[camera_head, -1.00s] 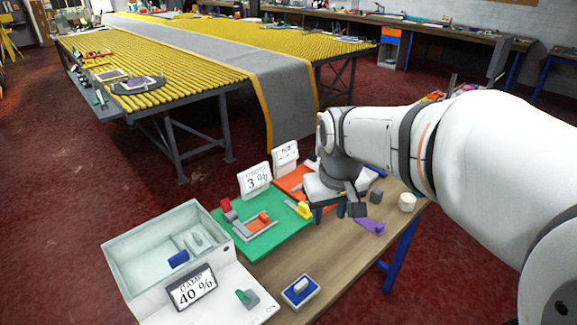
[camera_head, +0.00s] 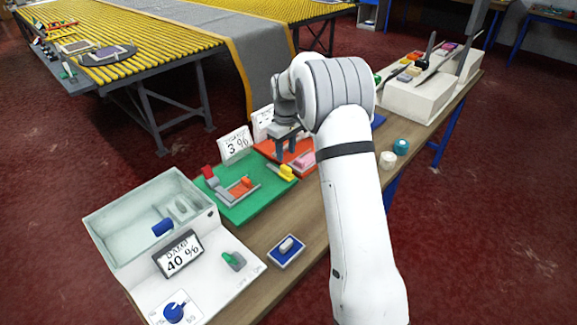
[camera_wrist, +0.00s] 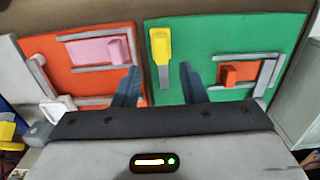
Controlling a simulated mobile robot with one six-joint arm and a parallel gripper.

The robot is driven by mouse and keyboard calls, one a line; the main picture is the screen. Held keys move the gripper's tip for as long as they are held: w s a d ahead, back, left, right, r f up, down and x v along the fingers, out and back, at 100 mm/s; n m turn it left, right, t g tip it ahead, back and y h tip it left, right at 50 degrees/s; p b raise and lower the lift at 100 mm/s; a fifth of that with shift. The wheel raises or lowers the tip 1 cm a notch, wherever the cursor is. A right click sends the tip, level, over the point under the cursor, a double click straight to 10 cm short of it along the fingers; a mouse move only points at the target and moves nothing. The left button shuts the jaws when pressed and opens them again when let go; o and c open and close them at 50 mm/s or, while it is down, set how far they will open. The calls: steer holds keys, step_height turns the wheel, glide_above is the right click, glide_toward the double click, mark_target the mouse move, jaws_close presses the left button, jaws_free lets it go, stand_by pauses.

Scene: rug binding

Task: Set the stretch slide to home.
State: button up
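A yellow handle piece (camera_head: 287,172) sits at the green board's right edge, also in the wrist view (camera_wrist: 161,45). An orange block (camera_head: 242,184) sits by grey rails on the green board. I cannot tell for sure which piece is the stretch slide. My gripper (camera_head: 285,148) is open above the boards; in the wrist view its fingers (camera_wrist: 160,70) lie either side of the yellow piece's line, empty and apart from it.
An orange board (camera_wrist: 88,83) with a pink block (camera_wrist: 95,50) adjoins the green one. A clear-walled tank (camera_head: 125,210) and a DAMP 40 % sign (camera_head: 180,253) stand at left. A blue pad (camera_head: 287,251) lies in front. My arm hides some of the bench.

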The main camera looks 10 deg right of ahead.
mark_target(286, 167)
step_height(286, 167, down, 7)
steer(key=shift+f+p, duration=0.1)
steer(key=shift+p, duration=0.4)
steer(key=shift+c, duration=0.2)
jaws_close()
